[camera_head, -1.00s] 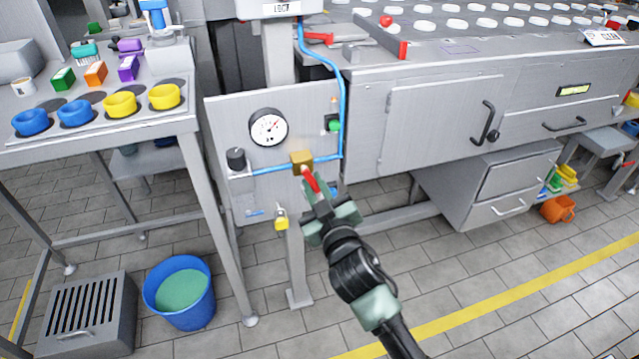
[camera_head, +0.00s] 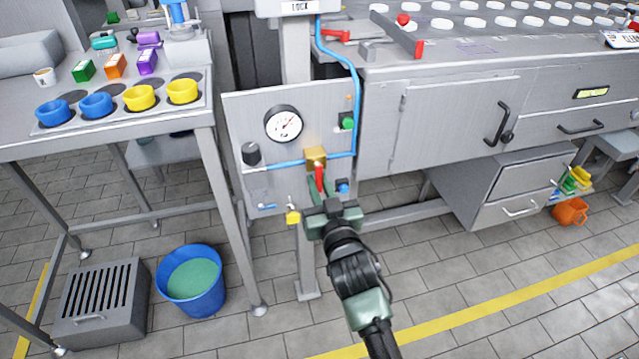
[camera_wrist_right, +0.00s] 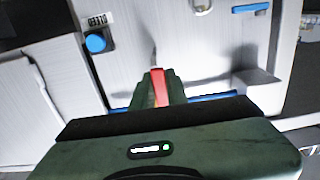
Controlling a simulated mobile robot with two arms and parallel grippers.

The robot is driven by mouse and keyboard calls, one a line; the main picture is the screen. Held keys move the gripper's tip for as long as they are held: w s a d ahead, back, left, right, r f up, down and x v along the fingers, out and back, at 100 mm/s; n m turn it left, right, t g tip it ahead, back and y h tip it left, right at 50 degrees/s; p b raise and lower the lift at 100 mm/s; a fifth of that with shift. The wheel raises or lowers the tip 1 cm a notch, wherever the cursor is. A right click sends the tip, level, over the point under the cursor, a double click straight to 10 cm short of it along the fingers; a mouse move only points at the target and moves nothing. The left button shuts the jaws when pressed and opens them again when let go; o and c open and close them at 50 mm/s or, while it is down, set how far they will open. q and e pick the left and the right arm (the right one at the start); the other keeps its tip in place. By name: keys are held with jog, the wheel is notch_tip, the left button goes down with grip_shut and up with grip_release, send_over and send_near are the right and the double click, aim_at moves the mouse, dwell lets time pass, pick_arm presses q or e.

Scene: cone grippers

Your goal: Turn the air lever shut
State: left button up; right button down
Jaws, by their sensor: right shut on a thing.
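The red air lever (camera_head: 319,176) hangs down from the brass valve block (camera_head: 316,158) on the grey panel, tilted only slightly. My right gripper (camera_head: 321,190) is at the lever from below, its fingers on both sides of it. In the right wrist view the red lever (camera_wrist_right: 159,87) lies between the green fingers (camera_wrist_right: 160,92), and the gripper is shut on it. The blue air pipe (camera_head: 285,163) runs sideways into the valve and up the panel's right side. The pressure gauge (camera_head: 284,124) sits above the valve. My left gripper is not in view.
On the panel are a black knob (camera_head: 251,153), a green button (camera_head: 347,121), a blue button (camera_head: 342,186) and a yellow tag (camera_head: 293,217). A blue bucket (camera_head: 191,284) stands on the floor at left. A steel cabinet (camera_head: 445,125) is at right.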

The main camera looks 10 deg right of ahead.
jog(key=c, duration=1.4)
grip_release()
